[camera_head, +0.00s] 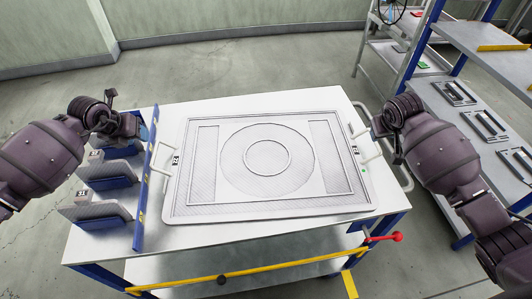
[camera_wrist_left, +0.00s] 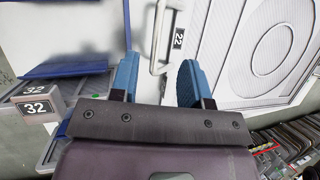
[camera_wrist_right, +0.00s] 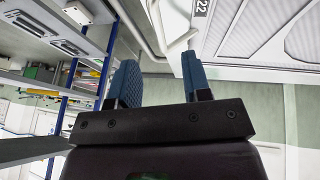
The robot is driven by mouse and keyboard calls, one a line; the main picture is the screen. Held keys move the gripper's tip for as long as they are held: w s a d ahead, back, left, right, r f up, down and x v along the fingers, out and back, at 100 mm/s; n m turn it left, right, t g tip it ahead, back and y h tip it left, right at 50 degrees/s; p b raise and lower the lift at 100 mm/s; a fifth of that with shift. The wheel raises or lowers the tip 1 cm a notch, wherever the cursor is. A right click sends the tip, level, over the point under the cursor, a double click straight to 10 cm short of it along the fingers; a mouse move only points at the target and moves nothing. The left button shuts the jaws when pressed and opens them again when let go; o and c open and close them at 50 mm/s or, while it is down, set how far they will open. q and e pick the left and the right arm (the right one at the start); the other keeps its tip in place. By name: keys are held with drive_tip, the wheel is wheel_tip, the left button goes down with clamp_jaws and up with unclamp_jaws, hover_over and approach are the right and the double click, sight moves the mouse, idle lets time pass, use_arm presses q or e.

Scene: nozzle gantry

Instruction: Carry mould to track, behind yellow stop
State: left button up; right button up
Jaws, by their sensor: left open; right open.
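The mould (camera_head: 185,185), a flat grey plate with ring patterns, lies on a white-topped cart. It has a pale left handle (camera_head: 159,150) and a right handle (camera_head: 372,157). My left gripper (camera_head: 146,130) is open at the mould's left side. In the left wrist view, the handle (camera_wrist_left: 163,38) shows between and beyond its blue fingers (camera_wrist_left: 157,75). My right gripper (camera_head: 374,128) is open near the right handle. In the right wrist view, that handle (camera_wrist_right: 160,30) shows just beyond its fingers (camera_wrist_right: 157,72). I cannot tell whether either gripper touches a handle.
Grey blocks with number tags (camera_head: 97,208) stand beside a blue upright strip (camera_head: 146,180) at the cart's left. A yellow bar (camera_head: 270,267) and red-knobbed lever (camera_head: 396,237) are at the front. A right-hand rack has a yellow bar (camera_head: 503,47) and dark-handled plates (camera_head: 487,125).

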sight(155, 148)
drive_tip(key=shift+s+d, duration=0.15)
drive_tip(key=shift+s, duration=0.2)
use_arm(q)
drive_tip(key=shift+s, duration=0.4)
drive_tip(key=shift+f, duration=0.1)
use_arm(e)
drive_tip(key=shift+w, duration=0.1)
use_arm(q)
drive_tip(key=shift+w+f, duration=0.1)
use_arm(e)
drive_tip(key=shift+f, duration=0.15)
use_arm(q)
drive_tip(key=shift+x, duration=5.25)
use_arm(e)
drive_tip(key=shift+x, duration=5.25)
use_arm(q)
drive_tip(key=shift+f, duration=0.1)
drive_tip(key=shift+a, duration=0.1)
clamp_jaws()
use_arm(e)
clamp_jaws()
